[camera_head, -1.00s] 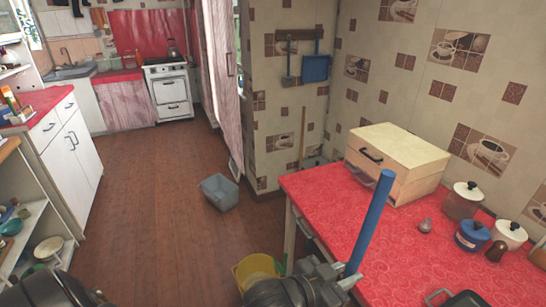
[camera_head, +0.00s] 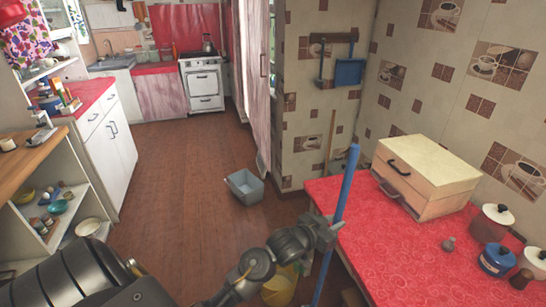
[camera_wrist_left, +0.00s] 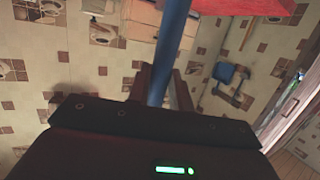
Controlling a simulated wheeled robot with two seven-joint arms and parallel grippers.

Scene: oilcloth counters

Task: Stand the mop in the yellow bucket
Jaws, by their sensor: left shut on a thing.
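The mop shows as a long blue handle (camera_head: 344,190), nearly upright with its top leaning slightly right. Its lower end runs out of the head view at the bottom, so the mop head is hidden. My left gripper (camera_head: 328,234) is shut on the handle, beside the red table's left edge. In the left wrist view the handle (camera_wrist_left: 170,45) runs between the fingers (camera_wrist_left: 166,88). The yellow bucket (camera_head: 278,291) stands on the floor at the bottom of the head view, left of the handle and partly covered by my left arm. My right gripper is not in view.
The red-topped table (camera_head: 400,245) at right carries a wooden box (camera_head: 425,175) and several canisters (camera_head: 497,260). A grey bin (camera_head: 244,187) stands on the brown floor. Open shelves (camera_head: 60,215) line the left. The middle floor is clear.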

